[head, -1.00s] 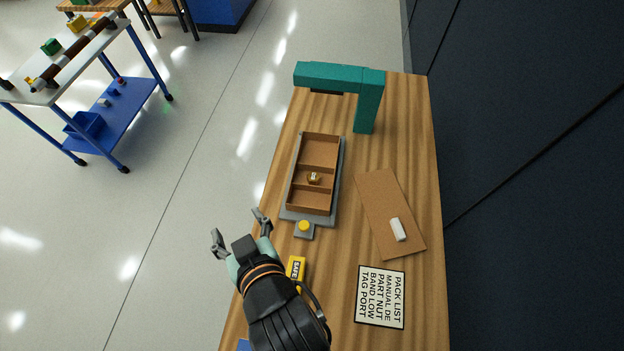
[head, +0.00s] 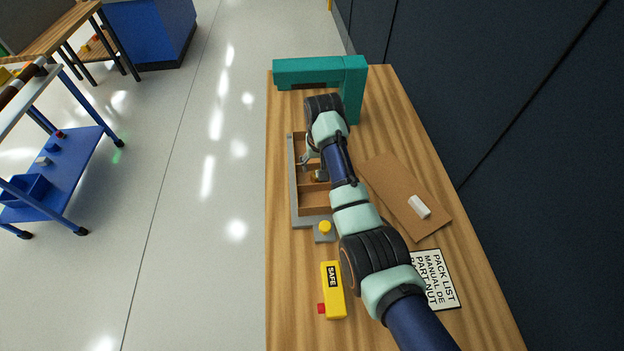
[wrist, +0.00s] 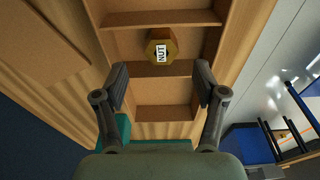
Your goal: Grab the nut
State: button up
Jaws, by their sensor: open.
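The nut (wrist: 161,46) is a brassy hexagonal piece with a white "NUT" label. In the wrist view it sits in a middle compartment of the brown divided tray (wrist: 165,112), close to a divider. My gripper (wrist: 160,70) is open and empty. Its two fingers are spread wide over the tray, one on each side, with the tips just short of the nut in the picture. In the head view my gripper (head: 312,166) is over the tray (head: 313,202), and my arm hides much of it. I cannot make out the nut clearly there.
A teal arch-shaped post (head: 352,90) stands at the table's far end. A grey base with a yellow button (head: 325,227) is at the tray's near end. A yellow SAFE box (head: 333,290), a brown board (head: 390,185) with a white block (head: 419,207), and a pack list (head: 437,280) lie nearby.

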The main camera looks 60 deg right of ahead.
jog(key=f, duration=0.2)
jog(key=f+b, duration=0.1)
jog(key=f, duration=0.1)
jog(key=d+f+b, duration=0.1)
jog(key=f, duration=0.1)
jog(key=shift+w+f, duration=0.15)
jog(key=shift+w, duration=0.2)
jog(key=shift+c, duration=0.4)
grip_shut()
